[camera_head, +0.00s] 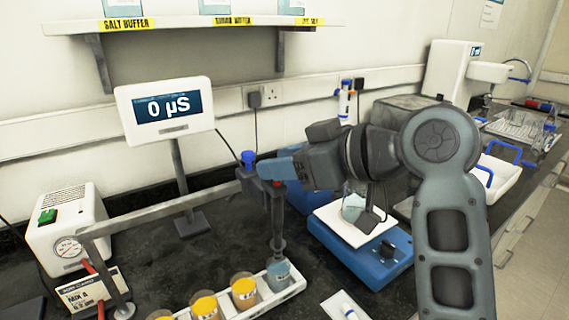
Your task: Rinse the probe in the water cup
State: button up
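The probe (278,222) shows as a dark, upright rod below my gripper. Its lower end reaches down to a cup of blue-grey liquid (278,275), apparently the water cup, at the right end of a white rack. I cannot tell how deep the tip sits. My gripper (262,172) reaches in from the right, level with the probe's upper part and beside a blue cap (249,157). Its fingers overlap the probe and the stand arm, so their closure is unclear. The meter display (166,108) reads 0 µS.
A stand arm (165,210) crosses to the left of the probe. Several cups with yellow-orange tops (205,305) share the white rack (290,291). A blue stirrer base (345,262) bearing a glass beaker (353,207) stands right. A white box with a gauge (67,232) stands left.

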jog(key=shift+o, duration=0.6)
jog(key=shift+f, duration=0.1)
jog(key=b+v, duration=0.1)
jog(key=v, duration=0.6)
jog(key=shift+s+d, duration=0.2)
jog(key=shift+d, duration=0.1)
